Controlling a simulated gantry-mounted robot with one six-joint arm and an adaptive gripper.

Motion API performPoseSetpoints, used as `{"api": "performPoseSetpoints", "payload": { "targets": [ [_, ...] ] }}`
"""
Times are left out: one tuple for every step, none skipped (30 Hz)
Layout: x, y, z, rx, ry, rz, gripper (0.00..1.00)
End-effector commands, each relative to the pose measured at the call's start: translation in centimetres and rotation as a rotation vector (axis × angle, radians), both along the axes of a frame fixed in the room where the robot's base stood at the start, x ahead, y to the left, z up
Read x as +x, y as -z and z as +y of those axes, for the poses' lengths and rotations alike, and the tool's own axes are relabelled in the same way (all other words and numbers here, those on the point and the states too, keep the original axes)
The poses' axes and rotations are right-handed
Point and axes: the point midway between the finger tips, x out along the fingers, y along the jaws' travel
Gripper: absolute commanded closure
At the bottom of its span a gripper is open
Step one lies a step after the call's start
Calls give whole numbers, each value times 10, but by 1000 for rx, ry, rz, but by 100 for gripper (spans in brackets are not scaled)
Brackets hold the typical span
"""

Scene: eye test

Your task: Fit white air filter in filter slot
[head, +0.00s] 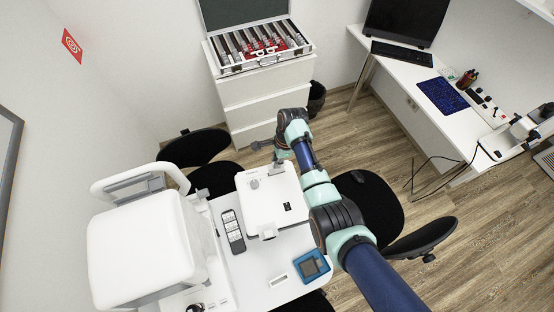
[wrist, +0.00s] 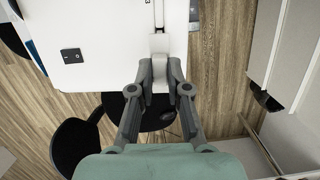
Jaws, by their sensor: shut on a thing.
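My gripper (wrist: 160,72) is at the edge of a white boxy device, its two fingers closed in on a small pale piece (wrist: 159,44). This piece looks like the white air filter; its lower part is between the fingertips. It lies against or just over the edge of the device (wrist: 105,25); I cannot tell if it touches. In the head view my gripper (head: 283,156) is at the far edge of the white device (head: 270,212), and the filter cannot be made out there.
The device stands on a white table (head: 240,268) with a grey remote (head: 233,231) and a blue-framed gadget (head: 311,266). A large white machine (head: 140,250) is at the left. Black chairs (head: 370,205) stand close by. A drawer cabinet (head: 265,95) is behind.

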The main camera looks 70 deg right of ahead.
Motion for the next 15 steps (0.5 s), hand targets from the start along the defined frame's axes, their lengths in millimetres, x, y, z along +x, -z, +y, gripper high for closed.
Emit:
{"api": "performPoseSetpoints", "payload": {
  "targets": [
    [0,2,0,0,0,0,100],
    [0,3,0,0,0,0,100],
    [0,4,0,0,0,0,100],
    [0,5,0,0,0,0,100],
    [0,5,0,-1,0,-1,100],
    [0,6,0,-1,0,-1,100],
    [0,7,0,-1,0,-1,100],
    [0,8,0,-1,0,-1,100],
    [0,9,0,-1,0,-1,100],
    [0,9,0,-1,0,-1,100],
    [0,10,0,-1,0,-1,100],
    [0,11,0,-1,0,-1,100],
    [0,12,0,-1,0,-1,100],
    [0,13,0,-1,0,-1,100],
    [0,14,0,-1,0,-1,100]
  ]
}}
